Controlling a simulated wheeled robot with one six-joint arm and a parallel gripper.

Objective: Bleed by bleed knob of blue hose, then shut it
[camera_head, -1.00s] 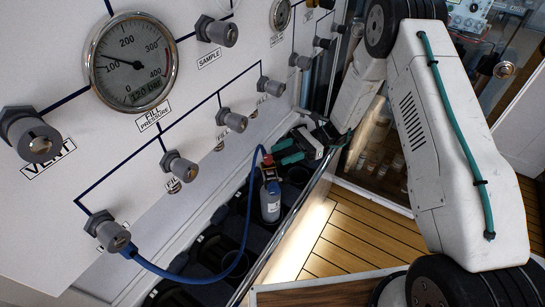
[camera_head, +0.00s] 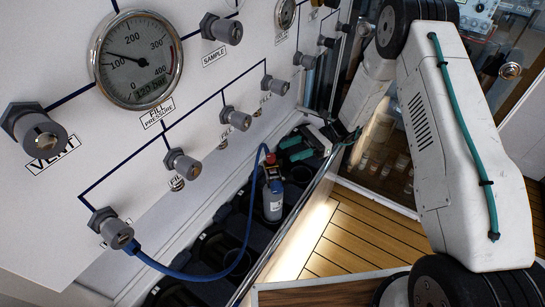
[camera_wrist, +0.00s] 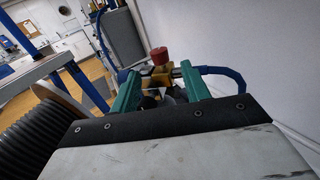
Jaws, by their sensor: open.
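The blue hose (camera_head: 190,274) runs from a fitting at the panel's lower left, sags, and rises to a brass valve on a small grey cylinder (camera_head: 272,203). A red knob (camera_head: 270,159) sits on top of this valve. In the wrist view the red knob (camera_wrist: 159,56) stands upright above the brass valve body (camera_wrist: 157,76), with blue hose (camera_wrist: 225,79) to the right. My gripper (camera_head: 288,152) is open, its green fingers pointing at the valve from the right. In the wrist view the fingers lie on either side of the valve; contact cannot be told.
The white panel carries a fill pressure gauge (camera_head: 136,61) showing about 120 bar, a VENT knob (camera_head: 38,133) and several other knobs. Dark cylinder holders (camera_head: 218,248) line the trough below. A metal rail (camera_head: 300,220) edges the trough, with wooden floor beyond.

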